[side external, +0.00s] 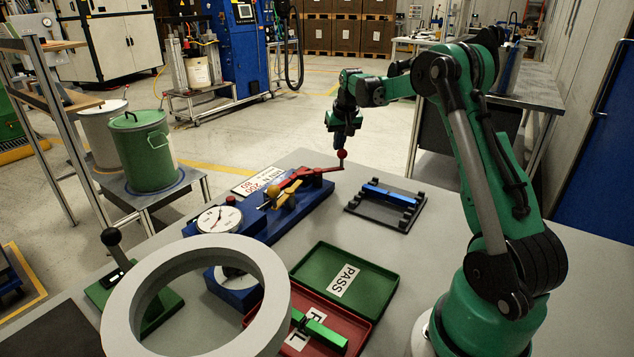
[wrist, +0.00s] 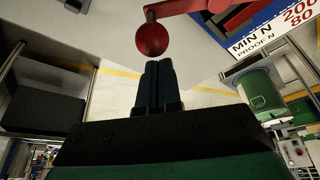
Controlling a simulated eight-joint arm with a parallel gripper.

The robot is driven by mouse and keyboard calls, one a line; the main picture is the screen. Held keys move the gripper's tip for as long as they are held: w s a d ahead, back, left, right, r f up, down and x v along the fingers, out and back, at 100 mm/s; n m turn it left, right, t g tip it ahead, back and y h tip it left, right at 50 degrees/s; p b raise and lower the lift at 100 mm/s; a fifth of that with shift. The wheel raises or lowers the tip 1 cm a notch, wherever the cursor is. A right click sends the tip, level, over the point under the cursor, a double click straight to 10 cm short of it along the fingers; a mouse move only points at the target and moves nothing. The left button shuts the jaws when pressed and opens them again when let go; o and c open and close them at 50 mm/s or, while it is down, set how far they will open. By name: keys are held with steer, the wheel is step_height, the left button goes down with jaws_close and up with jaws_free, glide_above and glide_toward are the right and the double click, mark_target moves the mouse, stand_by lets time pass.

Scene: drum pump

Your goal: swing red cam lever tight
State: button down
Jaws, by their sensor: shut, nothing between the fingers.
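The red cam lever (side external: 314,173) sits on the blue fixture (side external: 300,208) and points right, its red ball knob (side external: 342,154) standing at the lever's outer end. My gripper (side external: 341,144) points down right at the ball knob, with its fingers shut and nothing between them. In the wrist view the shut fingertips (wrist: 159,66) lie just below the red ball (wrist: 152,40). I cannot tell whether they touch it. The lever arm (wrist: 185,8) runs off to the upper right there. A yellow lever (side external: 283,192) and a white dial gauge (side external: 219,219) are also on the fixture.
A rack with a blue bar (side external: 389,194) lies right of the fixture. A green PASS tray (side external: 368,282) and a red FAIL tray (side external: 354,334) with a green bar are nearer. A large grey ring (side external: 272,318) stands in front. Table between the fixture and rack is clear.

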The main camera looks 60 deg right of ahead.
mark_target(345, 151)
steer(key=shift+s+a+m, duration=0.25)
steer(key=shift+s+m, duration=0.15)
steer(key=shift+m, duration=0.5)
steer(key=shift+s+a+m+g+h, duration=0.25)
steer(key=shift+s+m+g+h, duration=0.15)
steer(key=shift+m, duration=0.3)
steer(key=m, duration=0.1)
steer(key=s+a+m, duration=0.1)
steer(key=shift+m+g, duration=0.3)
steer(key=shift+g, duration=0.1)
steer(key=shift+s+a+m+g+h, duration=0.15)
steer(key=shift+s+a+m+g, duration=0.15)
steer(key=shift+a+m, duration=0.35)
steer(key=shift+s+a+m+g+h, duration=0.2)
steer(key=shift+s+a+m, duration=0.1)
steer(key=shift+m, duration=0.65)
steer(key=shift+a, duration=0.1)
